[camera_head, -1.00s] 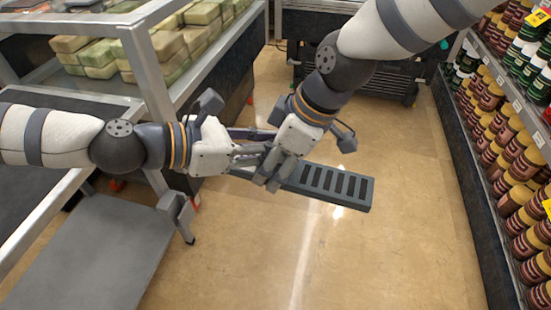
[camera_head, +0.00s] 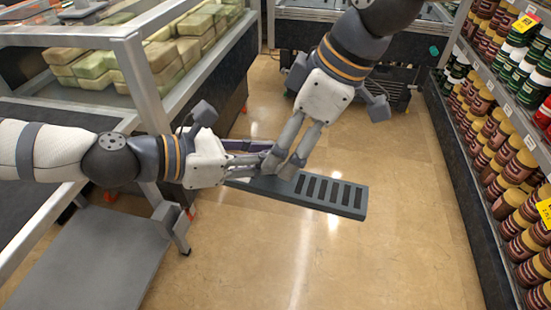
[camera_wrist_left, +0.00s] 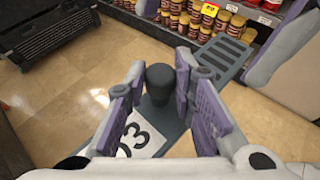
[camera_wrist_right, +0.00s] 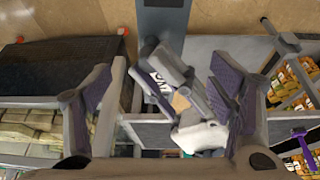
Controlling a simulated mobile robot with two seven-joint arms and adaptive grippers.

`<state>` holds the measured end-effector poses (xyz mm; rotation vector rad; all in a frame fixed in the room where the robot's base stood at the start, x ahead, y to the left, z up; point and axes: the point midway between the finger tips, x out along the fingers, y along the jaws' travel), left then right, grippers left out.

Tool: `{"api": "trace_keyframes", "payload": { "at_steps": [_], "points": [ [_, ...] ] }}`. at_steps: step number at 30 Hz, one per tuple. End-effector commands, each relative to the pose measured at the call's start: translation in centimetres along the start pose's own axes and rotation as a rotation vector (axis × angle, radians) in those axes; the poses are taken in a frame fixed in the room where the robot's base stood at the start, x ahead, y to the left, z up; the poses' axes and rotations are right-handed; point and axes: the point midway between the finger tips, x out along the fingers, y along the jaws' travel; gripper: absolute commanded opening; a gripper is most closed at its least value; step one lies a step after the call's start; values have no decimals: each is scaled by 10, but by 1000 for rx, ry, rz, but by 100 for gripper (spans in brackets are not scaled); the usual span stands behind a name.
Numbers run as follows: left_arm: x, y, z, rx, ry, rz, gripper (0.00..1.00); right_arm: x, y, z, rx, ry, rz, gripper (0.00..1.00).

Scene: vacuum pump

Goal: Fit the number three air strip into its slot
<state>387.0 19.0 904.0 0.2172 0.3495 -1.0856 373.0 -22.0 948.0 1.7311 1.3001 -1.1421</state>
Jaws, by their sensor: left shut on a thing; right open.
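The air strip (camera_head: 333,194) is a long dark grey bar with a row of slots, held in mid-air. Its white label reading 03 (camera_wrist_left: 137,138) and a dark round knob (camera_wrist_left: 160,82) show in the left wrist view. My left gripper (camera_head: 262,168) is shut on the strip at the knob, near its left end. My right gripper (camera_head: 287,163) is open, with its fingers close to the left one. In the right wrist view, my right fingers (camera_wrist_right: 155,95) stand wide apart with the left gripper and label between them. I cannot make out the strip's slot.
A dark vented unit (camera_head: 397,88) stands low under the far cabinet. Shelves of jars (camera_head: 500,150) line the right side. A display case with pale blocks (camera_head: 165,55) and a grey low platform (camera_head: 90,260) are at left. The floor (camera_head: 360,255) in front is clear.

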Motion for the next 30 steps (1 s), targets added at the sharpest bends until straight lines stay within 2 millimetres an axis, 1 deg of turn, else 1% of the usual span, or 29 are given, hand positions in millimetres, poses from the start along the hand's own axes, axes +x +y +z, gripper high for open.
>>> {"api": "trace_keyframes", "payload": {
  "at_steps": [1,4,6,10,18,23,26,30],
  "points": [
    [0,0,1,1,-1,0,0,-10,0,0,0,2,2,77],
    [0,0,0,1,-1,1,0,-24,0,0,1,1,1,77],
    [0,0,1,1,-2,1,0,-30,0,0,0,0,0,77],
    [-2,2,0,11,-1,-24,0,-34,0,0,1,-1,-1,77],
    [-19,7,-8,107,0,-254,0,-33,0,0,1,-1,-1,77],
    [-26,6,-11,146,1,-350,0,-33,0,0,1,0,-1,77],
    [-28,6,-11,153,-1,-370,0,-26,-7,0,24,37,10,77],
    [-28,6,-11,154,-1,-371,0,-9,-27,1,128,177,71,77]
  ]
}}
